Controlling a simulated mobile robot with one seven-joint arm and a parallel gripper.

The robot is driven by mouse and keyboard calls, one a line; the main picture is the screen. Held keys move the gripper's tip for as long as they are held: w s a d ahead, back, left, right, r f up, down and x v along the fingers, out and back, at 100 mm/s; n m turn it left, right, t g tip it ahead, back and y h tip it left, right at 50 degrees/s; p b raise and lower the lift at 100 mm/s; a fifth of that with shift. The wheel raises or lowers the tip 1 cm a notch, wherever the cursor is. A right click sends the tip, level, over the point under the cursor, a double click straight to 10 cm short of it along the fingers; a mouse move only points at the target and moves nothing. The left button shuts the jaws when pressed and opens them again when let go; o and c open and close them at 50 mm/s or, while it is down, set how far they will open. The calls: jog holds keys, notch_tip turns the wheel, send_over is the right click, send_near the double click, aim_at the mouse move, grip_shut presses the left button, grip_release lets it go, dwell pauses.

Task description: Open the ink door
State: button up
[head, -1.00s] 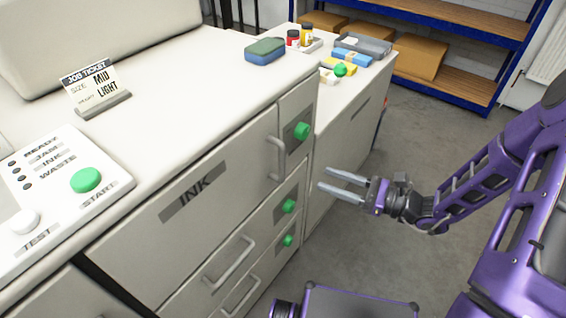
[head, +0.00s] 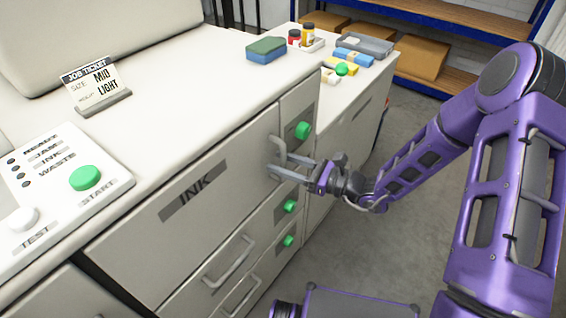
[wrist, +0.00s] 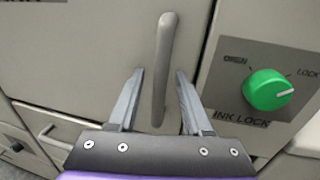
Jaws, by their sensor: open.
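The ink door (head: 225,205) is a pale cabinet front marked INK, and it looks closed. Its upright bar handle (head: 273,152) is near the door's right edge. My gripper (head: 277,162) is open at the handle. In the wrist view the handle (wrist: 165,60) stands between the two fingers of my gripper (wrist: 160,75), with a gap showing on each side. The green ink lock knob (head: 303,130) is right of the handle. In the wrist view the knob (wrist: 267,90) has its white mark turned toward the LOCK side, away from OPEN.
Two drawer handles (head: 230,262) and green knobs (head: 289,206) sit lower on the cabinet. A control panel (head: 60,190) and job ticket (head: 95,85) are on top. A lower cabinet with bottles and a tray (head: 365,45) stands behind. Floor to the right is grey.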

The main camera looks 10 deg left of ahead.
grip_shut()
dwell(1.3)
